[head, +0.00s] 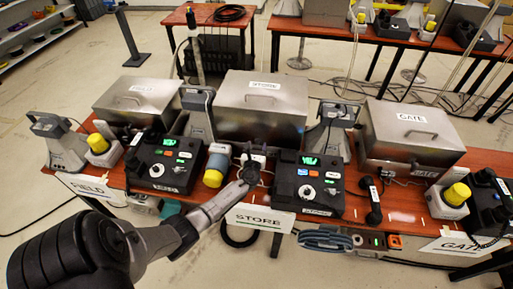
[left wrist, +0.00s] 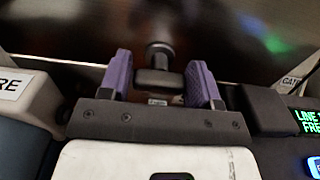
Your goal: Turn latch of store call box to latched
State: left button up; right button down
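The store call box (head: 262,112) is a steel box with a STORE label and a handle on its lid, at the middle of the table in the head view. My left gripper (head: 250,170) is in front of it, low at its front face. In the left wrist view, my left gripper (left wrist: 160,82) has its two purple fingers apart. A dark latch with a round knob and a short block (left wrist: 157,62) stands between them, with visible gaps on both sides. In the head view my gripper hides the latch. My right gripper is in neither view.
The field box (head: 138,103) and gate box (head: 408,138) flank the store box. A STORE sign (head: 262,218) hangs at the front edge.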

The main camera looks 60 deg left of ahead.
pick_arm(q)
jog(key=c, duration=0.6)
jog(key=shift+o, duration=0.2)
jog(key=n+b, duration=0.2)
jog(key=n, duration=0.1)
jog(key=shift+f+b, duration=0.2)
jog(key=shift+b, duration=0.15)
jog(key=n+b, duration=0.3)
jog(key=n, duration=0.1)
jog(key=shift+s+n, duration=0.1)
jog(key=shift+n, duration=0.3)
jog(key=n+b, duration=0.2)
jog(key=n, duration=0.1)
jog(key=shift+a+n+b, duration=0.1)
jog(key=shift+n+b, duration=0.2)
jog(key=n+b, duration=0.2)
jog(key=n, duration=0.1)
jog(key=shift+f, duration=0.1)
jog(key=shift+n+b, duration=0.55)
jog(key=shift+n, duration=1.25)
